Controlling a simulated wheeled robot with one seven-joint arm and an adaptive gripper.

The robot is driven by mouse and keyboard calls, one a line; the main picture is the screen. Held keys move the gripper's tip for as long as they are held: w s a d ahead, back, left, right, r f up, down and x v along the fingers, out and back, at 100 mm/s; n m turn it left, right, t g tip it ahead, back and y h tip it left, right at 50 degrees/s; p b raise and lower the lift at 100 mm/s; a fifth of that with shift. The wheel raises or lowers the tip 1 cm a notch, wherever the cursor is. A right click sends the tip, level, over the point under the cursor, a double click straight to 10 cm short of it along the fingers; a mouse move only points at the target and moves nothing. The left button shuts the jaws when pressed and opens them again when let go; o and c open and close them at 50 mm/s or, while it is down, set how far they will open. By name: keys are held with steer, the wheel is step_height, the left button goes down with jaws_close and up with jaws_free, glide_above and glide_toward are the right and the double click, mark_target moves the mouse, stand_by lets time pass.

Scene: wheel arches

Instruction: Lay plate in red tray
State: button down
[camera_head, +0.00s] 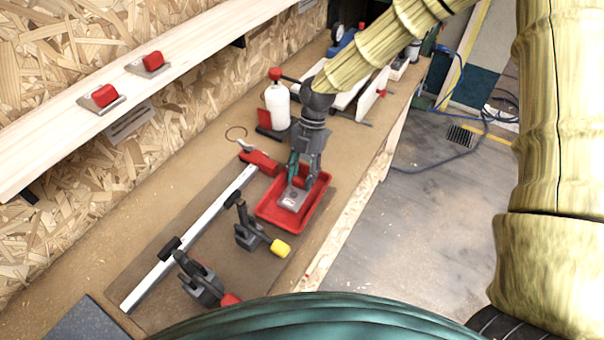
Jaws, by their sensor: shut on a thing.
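The red tray (267,212) lies on the wooden workbench near its right edge. A small grey metal plate (292,199) with a dark spot on it is inside the tray's outline. My gripper (297,184) reaches down over the tray and is shut on the plate's far end. I cannot tell from this angle whether the plate touches the tray floor.
A clamp with a yellow tip (262,238) stands just in front of the tray. A long bar clamp (190,238) lies to its left. A white bottle (277,105) stands behind. Two red-and-grey pieces (102,97) (149,64) sit on the shelf.

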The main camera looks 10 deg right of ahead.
steer(key=shift+s+f, duration=0.15)
steer(key=shift+f, duration=0.45)
steer(key=c, duration=0.9)
jaws_free()
steer(key=shift+f, duration=0.1)
